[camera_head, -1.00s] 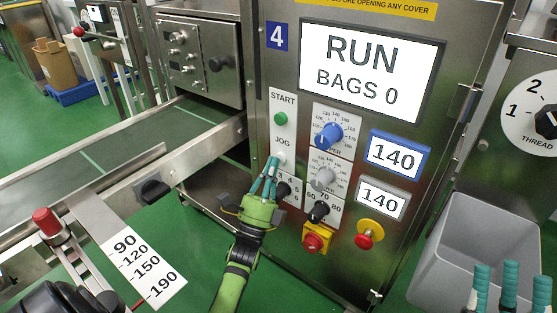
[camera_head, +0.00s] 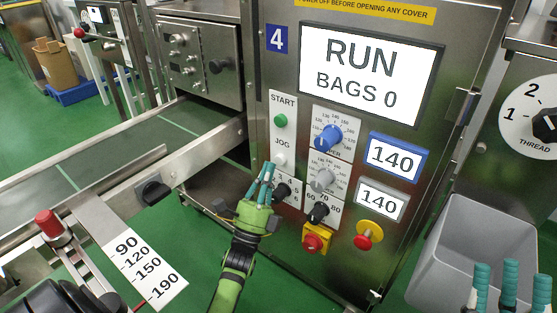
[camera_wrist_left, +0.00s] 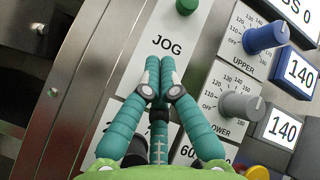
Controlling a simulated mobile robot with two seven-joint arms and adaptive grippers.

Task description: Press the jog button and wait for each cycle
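The white jog button (camera_head: 281,159) sits under the JOG label on the panel, below the green START button (camera_head: 281,120). My left gripper (camera_head: 269,167) is shut and empty, its teal fingertips just left of and below the jog button. They look slightly apart from it, though depth is hard to judge. In the left wrist view the closed fingertips (camera_wrist_left: 160,63) lie just below the JOG label, and the button is hidden. The screen (camera_head: 368,72) reads RUN, BAGS 0. My right gripper (camera_head: 510,283) is at the bottom right, its fingers spread and empty, partly cut off.
Upper and lower dials, the blue (camera_head: 329,137) and the grey (camera_head: 323,180), are right of the button, with 140 displays beside them. A red emergency stop (camera_head: 368,235) and a red-yellow switch (camera_head: 316,238) sit lower. A grey bin (camera_head: 470,245) stands right; a conveyor (camera_head: 90,160) runs left.

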